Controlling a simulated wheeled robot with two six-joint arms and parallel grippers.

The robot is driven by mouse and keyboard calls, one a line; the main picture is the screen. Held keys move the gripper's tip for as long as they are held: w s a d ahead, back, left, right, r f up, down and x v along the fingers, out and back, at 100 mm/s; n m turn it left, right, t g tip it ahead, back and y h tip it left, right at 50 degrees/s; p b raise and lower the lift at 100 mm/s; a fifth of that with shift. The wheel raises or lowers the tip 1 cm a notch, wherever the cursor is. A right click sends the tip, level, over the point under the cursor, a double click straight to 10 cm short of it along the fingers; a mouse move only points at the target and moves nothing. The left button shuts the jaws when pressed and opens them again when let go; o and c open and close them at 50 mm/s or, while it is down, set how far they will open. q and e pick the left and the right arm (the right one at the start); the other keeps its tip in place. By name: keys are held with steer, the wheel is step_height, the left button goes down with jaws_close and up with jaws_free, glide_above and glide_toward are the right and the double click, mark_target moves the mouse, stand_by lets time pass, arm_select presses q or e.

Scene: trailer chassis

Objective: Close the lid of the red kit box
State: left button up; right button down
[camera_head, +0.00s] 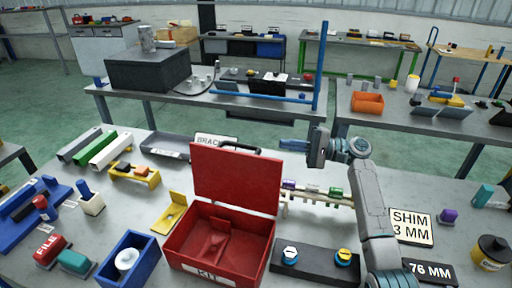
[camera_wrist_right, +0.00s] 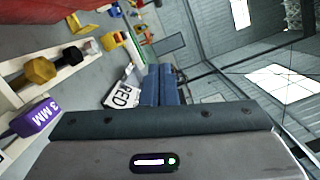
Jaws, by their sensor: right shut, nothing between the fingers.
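The red kit box (camera_head: 220,268), labelled KIT, sits open on the front table. A red shape inside the box is hard to make out. My right gripper (camera_head: 288,145) is shut and empty, pointing left, just right of the lid's upper right corner and apparently apart from it. In the right wrist view its blue fingers (camera_wrist_right: 160,85) are together, and a red surface (camera_wrist_right: 45,25), probably the lid, fills the upper left. My left gripper is not in view.
Right of the box are a rack with coloured pieces (camera_head: 335,192), a dark block with two bolts (camera_head: 312,262) and a SHIM 3 MM sign (camera_head: 411,226). A blue bin (camera_head: 125,262) and yellow bracket (camera_head: 172,213) lie left.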

steer(key=s+a+r+p, duration=0.2)
steer(key=a+p, duration=0.3)
steer(key=a, duration=0.6)
steer(key=shift+s+a, duration=0.1)
steer(key=shift+s+r, duration=0.1)
